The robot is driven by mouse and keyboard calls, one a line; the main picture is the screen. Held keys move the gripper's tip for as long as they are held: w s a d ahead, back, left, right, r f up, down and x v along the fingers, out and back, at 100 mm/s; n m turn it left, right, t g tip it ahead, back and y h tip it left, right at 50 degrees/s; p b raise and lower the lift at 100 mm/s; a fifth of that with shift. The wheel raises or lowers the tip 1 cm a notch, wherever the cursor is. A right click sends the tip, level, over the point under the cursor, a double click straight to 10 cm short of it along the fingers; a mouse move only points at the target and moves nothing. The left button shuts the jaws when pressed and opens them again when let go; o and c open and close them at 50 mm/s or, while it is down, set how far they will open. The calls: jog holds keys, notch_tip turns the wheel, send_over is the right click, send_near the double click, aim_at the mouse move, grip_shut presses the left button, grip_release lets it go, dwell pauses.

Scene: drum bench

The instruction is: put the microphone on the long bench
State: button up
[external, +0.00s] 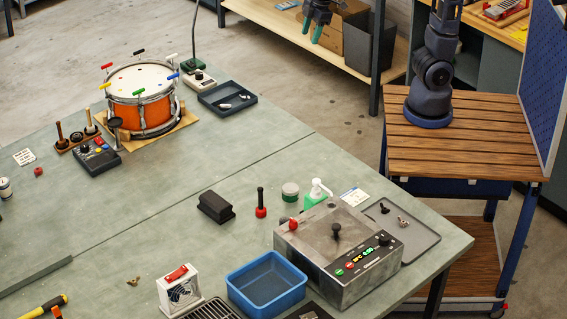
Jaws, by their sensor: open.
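My gripper (312,29) hangs at the top edge, its teal fingertips apart and nothing seen between them. It is in front of a low wooden shelf, beyond the far edge of the long bench. The long bench (175,215) has a grey-green top and fills the left and middle of the view. I cannot pick out the microphone for certain. A small dark round-headed item (115,123) stands by the drum's front left side; it is too small to identify.
An orange drum (141,113), dark tray (227,99), black block (215,207), blue bin (266,284) and grey control box (340,250) occupy the bench. Its middle has free room. A wooden-topped cart (480,150) stands at right. A cardboard box (345,20) sits on the shelf (280,22).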

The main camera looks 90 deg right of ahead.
jog(key=s+d+f+m+t, duration=0.1)
jog(key=s+d+m, duration=0.2)
jog(key=s+d, duration=0.6)
jog(key=s+d+f+m, duration=0.2)
jog(key=s+d+m, duration=0.1)
jog(key=s+d, duration=0.5)
jog(key=s, duration=0.3)
jog(key=shift+s+d+f+t, duration=0.25)
jog(key=shift+s+d+t, duration=0.1)
jog(key=shift+d+t, duration=0.05)
jog(key=shift+o, duration=0.4)
jog(key=shift+s+d+f, duration=0.15)
jog(key=shift+s+f, duration=0.05)
jog(key=shift+s, duration=0.05)
jog(key=shift+w, duration=0.1)
